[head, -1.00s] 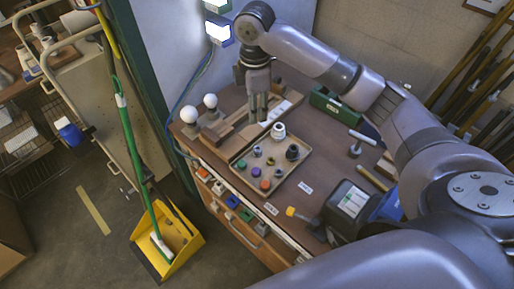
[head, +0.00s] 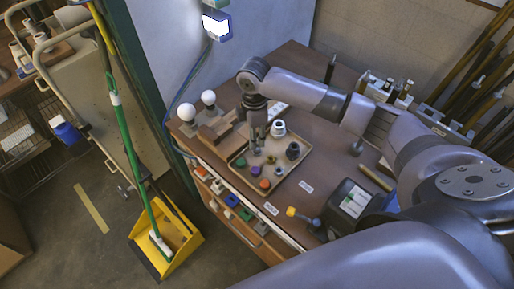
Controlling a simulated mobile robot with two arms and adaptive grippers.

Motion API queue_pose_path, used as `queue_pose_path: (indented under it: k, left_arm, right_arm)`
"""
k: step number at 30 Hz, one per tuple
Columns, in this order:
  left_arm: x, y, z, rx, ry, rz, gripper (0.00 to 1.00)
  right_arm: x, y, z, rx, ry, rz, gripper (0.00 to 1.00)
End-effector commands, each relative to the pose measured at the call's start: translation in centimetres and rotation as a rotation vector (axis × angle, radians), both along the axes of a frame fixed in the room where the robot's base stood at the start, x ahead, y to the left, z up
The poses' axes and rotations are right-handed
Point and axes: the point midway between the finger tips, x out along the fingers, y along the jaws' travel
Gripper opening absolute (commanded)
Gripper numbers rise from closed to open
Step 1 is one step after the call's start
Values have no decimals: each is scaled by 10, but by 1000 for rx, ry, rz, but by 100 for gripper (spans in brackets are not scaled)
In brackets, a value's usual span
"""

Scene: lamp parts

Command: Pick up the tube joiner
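A shallow tan tray (head: 247,184) on the brown workbench holds several small lamp parts. My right gripper (head: 258,146) points down over the tray's back left part, its fingers apart, close above or around a small grey part. The fingertips partly hide that part. It may be the tube joiner, but I cannot tell for sure at this size. Nothing is visibly held. My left gripper is not in view.
A white cone-shaped part (head: 278,129), a dark cylinder (head: 292,151), a purple cap (head: 255,171) and an orange cap (head: 265,184) are near the gripper. White bulbs (head: 187,112) stand left of the tray. A dark box (head: 347,206) stands at right.

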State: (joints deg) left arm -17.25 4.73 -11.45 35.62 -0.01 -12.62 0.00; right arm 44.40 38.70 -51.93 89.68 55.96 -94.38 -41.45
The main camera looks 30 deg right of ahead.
Motion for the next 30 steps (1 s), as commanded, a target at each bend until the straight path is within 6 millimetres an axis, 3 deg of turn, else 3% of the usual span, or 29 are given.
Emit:
queue_pose_path:
  k: [12, 20, 30]
  left_arm:
    - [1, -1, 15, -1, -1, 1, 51]
    - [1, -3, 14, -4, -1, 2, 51]
    - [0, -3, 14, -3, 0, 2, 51]
  right_arm:
    - [2, -4, -49, 0, 1, 0, 32]
    - [2, -4, -53, -1, 0, 0, 32]
    - [2, -5, -52, 0, -1, 0, 10]
